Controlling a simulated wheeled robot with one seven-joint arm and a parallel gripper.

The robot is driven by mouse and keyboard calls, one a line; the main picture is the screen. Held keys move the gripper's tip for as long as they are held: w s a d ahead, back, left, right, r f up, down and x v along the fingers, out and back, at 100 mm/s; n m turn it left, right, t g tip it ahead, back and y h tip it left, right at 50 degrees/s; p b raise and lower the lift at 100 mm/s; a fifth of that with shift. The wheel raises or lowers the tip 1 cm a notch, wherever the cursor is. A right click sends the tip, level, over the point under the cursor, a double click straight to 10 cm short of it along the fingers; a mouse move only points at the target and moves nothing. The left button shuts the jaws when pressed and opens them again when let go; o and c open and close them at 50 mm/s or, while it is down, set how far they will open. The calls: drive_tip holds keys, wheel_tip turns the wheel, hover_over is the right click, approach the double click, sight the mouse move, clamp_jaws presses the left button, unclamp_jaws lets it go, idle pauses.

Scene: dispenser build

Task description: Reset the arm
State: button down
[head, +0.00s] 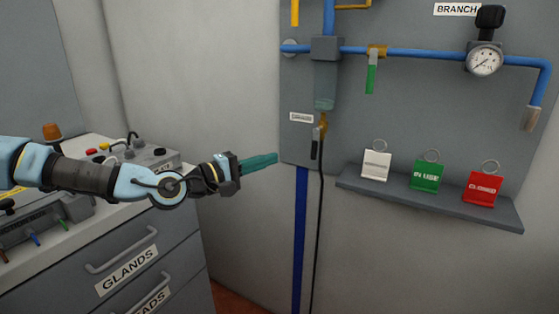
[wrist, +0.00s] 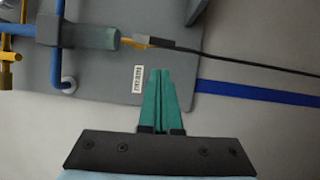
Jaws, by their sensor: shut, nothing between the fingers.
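My gripper (head: 276,159) has green-teal fingers and a dark base. In the head view it reaches right from my light-blue arm and points toward the grey wall panel, at the left of the panel's lower edge. In the wrist view the two fingers (wrist: 160,72) lie close together with nothing held between them. The gripper stands apart from the panel fittings as far as I can tell.
A grey panel (head: 420,120) carries blue pipes, a gauge (head: 484,60) and a green-handled valve (head: 370,78). A black cable (head: 320,220) hangs from it. A shelf (head: 420,202) holds white, green and red tags. A drawer cabinet (head: 170,285) stands lower left.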

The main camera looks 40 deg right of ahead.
drive_tip(key=shift+a, duration=0.2)
idle(0.5)
drive_tip(key=w+a+f+m+t+y+p, duration=0.1)
drive_tip(key=w+a+f+m+t+y, duration=0.2)
drive_tip(key=a+f+y, duration=0.95)
drive_tip(key=w+a+r+y, duration=0.1)
drive_tip(key=w+a, duration=0.1)
drive_tip(key=a, duration=0.8)
drive_tip(key=w+a+r+n+t+y+p, duration=0.1)
drive_tip(key=w+a+y, duration=0.1)
drive_tip(key=a, duration=0.8)
drive_tip(key=w+a+r+t+y, duration=0.1)
drive_tip(key=w+a, duration=0.2)
drive_tip(key=a, duration=0.7)
drive_tip(key=shift+r+n+y+p, duration=0.25)
drive_tip(key=shift+r+n+p, duration=0.05)
drive_tip(key=shift+n+p, duration=0.1)
drive_tip(key=s+a+r+n, duration=0.1)
drive_tip(key=s+a+r, duration=0.1)
drive_tip(key=a+r, duration=0.3)
drive_tip(key=shift+s+a+r+n+y, duration=0.3)
drive_tip(key=shift+s+a+r, duration=0.1)
drive_tip(key=shift+a, duration=0.45)
